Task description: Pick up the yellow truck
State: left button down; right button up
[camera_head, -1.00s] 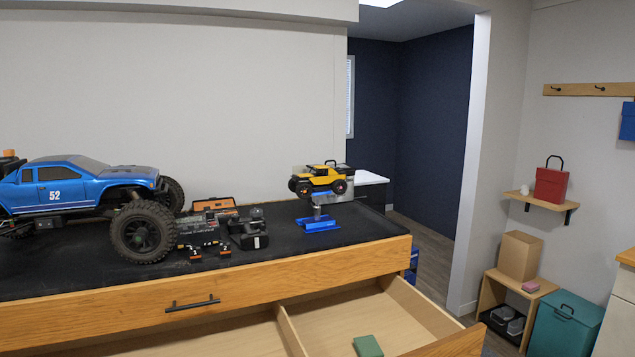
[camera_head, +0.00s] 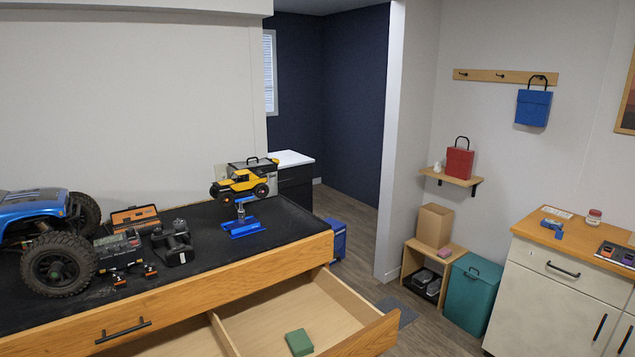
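The yellow truck (camera_head: 240,184) is a small crawler with black wheels. It sits raised on a blue stand (camera_head: 242,228) near the right end of the black-topped workbench (camera_head: 200,268). Its lower side rests at the top of the stand's post. Neither of my grippers is in the picture.
A large blue truck (camera_head: 45,235) fills the bench's left end, with a black transmitter (camera_head: 173,243) beside it. An open drawer (camera_head: 345,283) juts out in front, holding a green block (camera_head: 299,342). Floor (camera_head: 430,330) is clear between the drawer and the right cabinet (camera_head: 560,295).

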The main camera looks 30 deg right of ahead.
aim_at(239, 185)
jog(key=i+l+z, duration=0.1)
jog(key=z, duration=0.35)
jog(key=i+l+z, duration=0.15)
jog(key=z, duration=0.25)
jog(key=i+l+z, duration=0.15)
jog(key=z, duration=0.3)
jog(key=i+l+z, duration=0.15)
jog(key=z, duration=0.3)
jog(key=i+z, duration=0.2)
jog(key=z, duration=0.2)
jog(key=i+z, duration=0.45)
jog(key=i, duration=1.25)
jog(key=i+u, duration=0.7)
jog(key=u, duration=0.15)
jog(key=i+l+u, duration=0.15)
jog(key=i+u, duration=0.15)
jog(key=u, duration=0.15)
jog(key=i+j+u, duration=0.15)
jog(key=i+u, duration=0.85)
